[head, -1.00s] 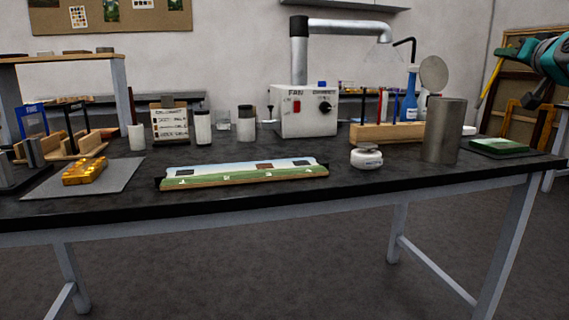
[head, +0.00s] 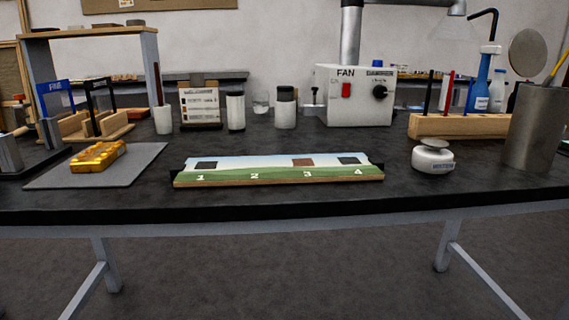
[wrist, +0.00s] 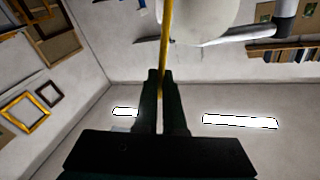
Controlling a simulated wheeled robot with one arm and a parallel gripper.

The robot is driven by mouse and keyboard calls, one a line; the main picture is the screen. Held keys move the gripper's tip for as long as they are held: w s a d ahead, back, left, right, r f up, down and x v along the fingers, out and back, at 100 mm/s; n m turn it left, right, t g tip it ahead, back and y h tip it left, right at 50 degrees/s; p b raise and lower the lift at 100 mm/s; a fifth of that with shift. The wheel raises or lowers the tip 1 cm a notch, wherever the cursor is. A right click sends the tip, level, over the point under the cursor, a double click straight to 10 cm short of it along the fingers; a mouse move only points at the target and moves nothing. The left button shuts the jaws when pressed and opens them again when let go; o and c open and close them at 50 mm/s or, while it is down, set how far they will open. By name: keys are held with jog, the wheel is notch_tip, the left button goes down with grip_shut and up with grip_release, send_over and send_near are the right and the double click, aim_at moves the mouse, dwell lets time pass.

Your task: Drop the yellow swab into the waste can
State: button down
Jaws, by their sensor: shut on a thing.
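The yellow swab (wrist: 165,45) is a thin yellow stick in the wrist view. It is pinched between the dark fingers of my gripper (wrist: 161,80) and runs up out of the picture. In the head view, a slanted yellow stick (head: 561,64) shows at the right edge, by the rim of the waste can; whether it is over, in or behind the can is unclear. The waste can (head: 534,130) is a grey metal cylinder standing upright on the black bench at far right. My gripper is out of the head view.
A wooden rack (head: 455,126) with bottles behind it and a round disc (head: 528,53) stand near the can. A small white pot (head: 433,157) is left of it. A numbered painted strip (head: 280,178) lies mid-bench. A fan box (head: 352,95) stands behind.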

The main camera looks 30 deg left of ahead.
notch_tip(320, 180, down, 4)
jog(key=shift+f+b, duration=0.1)
jog(key=shift+b, duration=1.15)
jog(key=c, duration=0.9)
grip_release()
jog(key=shift+s, duration=0.15)
jog(key=v, duration=0.7)
jog(key=shift+s+d+b, duration=0.1)
jog(key=shift+s+b, duration=0.15)
jog(key=shift+b, duration=0.1)
